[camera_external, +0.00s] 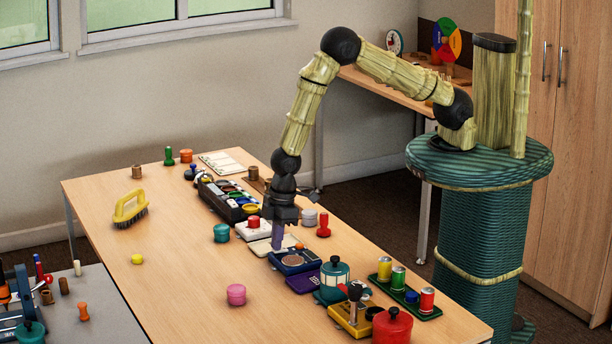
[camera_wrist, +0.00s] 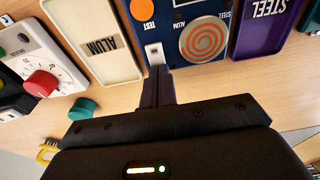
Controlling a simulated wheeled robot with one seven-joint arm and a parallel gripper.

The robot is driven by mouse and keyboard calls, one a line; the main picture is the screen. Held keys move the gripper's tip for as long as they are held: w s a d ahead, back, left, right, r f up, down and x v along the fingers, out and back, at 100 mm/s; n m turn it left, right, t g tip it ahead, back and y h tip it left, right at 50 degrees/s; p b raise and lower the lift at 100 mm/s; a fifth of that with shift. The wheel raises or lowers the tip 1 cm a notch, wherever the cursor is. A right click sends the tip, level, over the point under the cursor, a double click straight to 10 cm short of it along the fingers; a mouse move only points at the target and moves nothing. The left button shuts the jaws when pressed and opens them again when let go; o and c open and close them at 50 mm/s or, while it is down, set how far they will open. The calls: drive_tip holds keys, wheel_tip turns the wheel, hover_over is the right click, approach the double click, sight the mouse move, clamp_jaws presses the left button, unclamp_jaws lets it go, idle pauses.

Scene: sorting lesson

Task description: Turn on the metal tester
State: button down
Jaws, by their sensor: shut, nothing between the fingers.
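The metal tester (camera_external: 296,262) is a dark blue box on the table, with a round copper-coloured plate on top. In the wrist view the tester (camera_wrist: 186,12) shows an orange TEST button (camera_wrist: 141,9), a spiral plate (camera_wrist: 205,40) and a small white switch (camera_wrist: 154,54) at its near edge. My gripper (camera_external: 277,246) points down at the tester's near left side. In the wrist view my gripper (camera_wrist: 158,74) is shut and empty, its fingertips right by the white switch. I cannot tell whether they touch it. The switch's setting is unclear.
A cream ALUM tray (camera_wrist: 123,73) and a purple STEEL tray (camera_wrist: 240,48) flank the tester. A white dial box with a red knob (camera_wrist: 40,83) and a teal pot (camera_wrist: 81,109) are nearby. The table's left middle is mostly clear.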

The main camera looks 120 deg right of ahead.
drive_tip(key=shift+w+f+b, duration=0.2)
drive_tip(key=shift+f+b, duration=0.4)
drive_tip(key=shift+b, duration=0.35)
drive_tip(key=shift+s, duration=0.15)
drive_tip(key=shift+s+f, duration=0.15)
drive_tip(key=shift+s, duration=0.45)
drive_tip(key=r+p, duration=0.1)
drive_tip(key=r, duration=0.1)
drive_tip(key=w+r+p, duration=0.1)
drive_tip(key=r, duration=0.1)
drive_tip(key=r+p, duration=0.1)
drive_tip(key=r, duration=0.1)
drive_tip(key=shift+w+p, duration=0.4)
wheel_tip(320, 180, up, 9)
drive_tip(key=w+b, duration=0.1)
drive_tip(key=b, duration=0.1)
drive_tip(key=shift+w, duration=0.3)
